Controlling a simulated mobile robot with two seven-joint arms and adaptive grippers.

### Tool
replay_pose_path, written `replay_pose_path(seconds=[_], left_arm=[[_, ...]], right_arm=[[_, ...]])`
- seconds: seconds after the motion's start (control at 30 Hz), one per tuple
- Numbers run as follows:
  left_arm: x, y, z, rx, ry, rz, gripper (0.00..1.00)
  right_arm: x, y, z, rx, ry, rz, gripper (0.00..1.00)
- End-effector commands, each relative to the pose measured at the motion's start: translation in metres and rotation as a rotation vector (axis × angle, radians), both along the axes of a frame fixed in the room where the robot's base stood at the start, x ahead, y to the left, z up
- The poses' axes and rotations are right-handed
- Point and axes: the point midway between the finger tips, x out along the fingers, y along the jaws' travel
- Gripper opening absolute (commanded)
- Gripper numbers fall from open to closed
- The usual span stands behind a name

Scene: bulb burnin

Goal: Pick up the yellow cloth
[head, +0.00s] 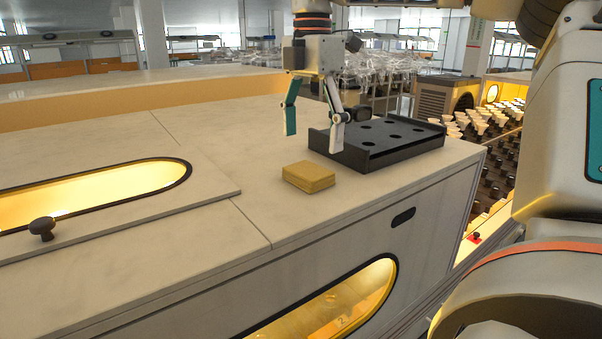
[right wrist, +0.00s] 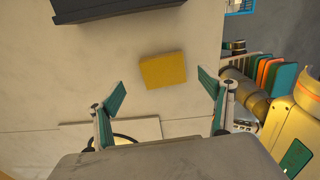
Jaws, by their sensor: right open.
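The yellow cloth (head: 309,177) is a folded, flat square block lying on the pale cabinet top, near its front edge. In the right wrist view the cloth (right wrist: 163,71) lies beyond the fingertips, roughly between their lines. My right gripper (head: 312,128) is open and empty, above the cabinet top behind the cloth and apart from it. Its two teal-padded fingers also show wide apart in the right wrist view (right wrist: 162,97). My left gripper is not in view.
A black tray with round holes (head: 376,143) stands right beside the cloth. A lit oval window (head: 95,190) and a dark knob (head: 42,228) are at the left. Racks of bulbs (head: 490,125) stand at the right. The cabinet top left of the cloth is clear.

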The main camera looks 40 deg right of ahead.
Motion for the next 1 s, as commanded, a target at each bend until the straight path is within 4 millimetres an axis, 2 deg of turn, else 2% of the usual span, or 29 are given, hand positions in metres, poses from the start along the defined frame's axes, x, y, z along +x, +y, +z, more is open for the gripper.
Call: replay_pose_path(seconds=[0.1, 0.4, 0.53, 0.77, 0.9, 1.0], left_arm=[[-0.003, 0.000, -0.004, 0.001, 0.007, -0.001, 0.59], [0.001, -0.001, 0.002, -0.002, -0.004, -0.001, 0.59], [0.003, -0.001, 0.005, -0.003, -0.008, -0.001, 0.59], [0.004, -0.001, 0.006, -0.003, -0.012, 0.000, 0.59], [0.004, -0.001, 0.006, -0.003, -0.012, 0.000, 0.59], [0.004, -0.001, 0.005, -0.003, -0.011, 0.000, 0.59]], right_arm=[[-0.001, 0.000, -0.012, 0.002, 0.000, 0.002, 0.81], [-0.005, -0.004, -0.052, 0.003, 0.002, 0.001, 0.81], [-0.005, -0.004, -0.060, 0.001, -0.001, -0.001, 0.81], [-0.005, -0.004, -0.060, 0.000, -0.002, -0.002, 0.81], [-0.005, -0.004, -0.060, 0.000, -0.002, -0.002, 0.44], [-0.005, -0.004, -0.060, 0.000, -0.001, -0.001, 0.42]])
